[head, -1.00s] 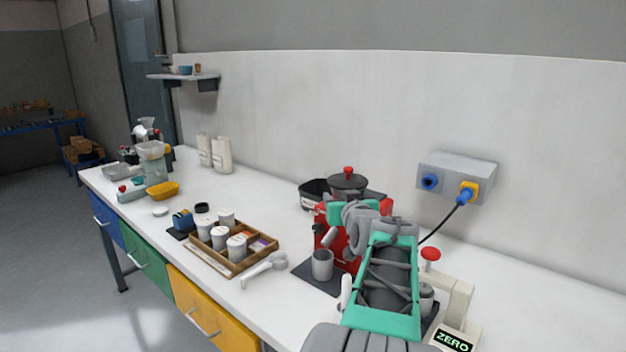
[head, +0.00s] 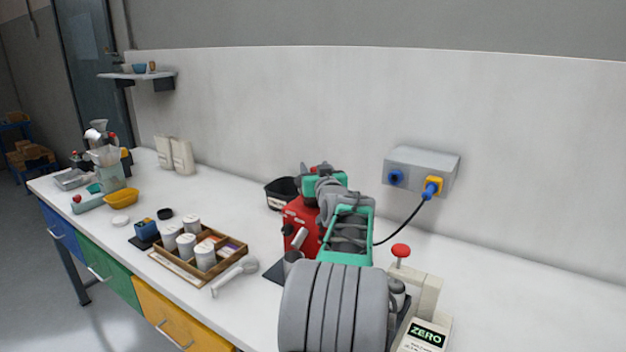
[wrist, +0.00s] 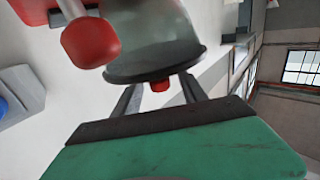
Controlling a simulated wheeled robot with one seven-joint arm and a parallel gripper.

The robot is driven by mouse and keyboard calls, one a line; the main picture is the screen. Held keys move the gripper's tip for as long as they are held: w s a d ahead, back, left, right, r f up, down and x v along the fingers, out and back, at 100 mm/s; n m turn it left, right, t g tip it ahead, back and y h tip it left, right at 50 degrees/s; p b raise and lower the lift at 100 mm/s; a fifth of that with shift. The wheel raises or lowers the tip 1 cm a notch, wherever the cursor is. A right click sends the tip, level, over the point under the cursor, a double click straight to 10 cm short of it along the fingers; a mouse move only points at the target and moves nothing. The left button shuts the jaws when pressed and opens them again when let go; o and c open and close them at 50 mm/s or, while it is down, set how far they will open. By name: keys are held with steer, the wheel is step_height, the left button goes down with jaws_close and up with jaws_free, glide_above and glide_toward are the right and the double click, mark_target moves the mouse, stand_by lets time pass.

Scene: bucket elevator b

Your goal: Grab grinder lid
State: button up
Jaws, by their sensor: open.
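The grinder lid (wrist: 190,58) shows in the wrist view as a dark-rimmed disc on a cloudy, see-through hopper (wrist: 150,30). Its small red knob (wrist: 160,87) points toward my gripper (wrist: 160,83). My gripper is open, with one finger on each side of the knob in the picture. I cannot tell whether the fingers touch it. In the head view the red grinder (head: 298,222) stands on the bench, and my arm hides most of its top and the lid.
A large red ball knob (wrist: 90,42) is close by in the wrist view. A grey socket box (head: 420,170) with a cable is on the wall. A scale reading ZERO (head: 425,335) stands at the right. A wooden tray (head: 215,278) of white jars lies left of the grinder.

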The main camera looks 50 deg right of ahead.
steer(key=shift+s, duration=0.1)
steer(key=shift+c, duration=0.5)
jaws_close()
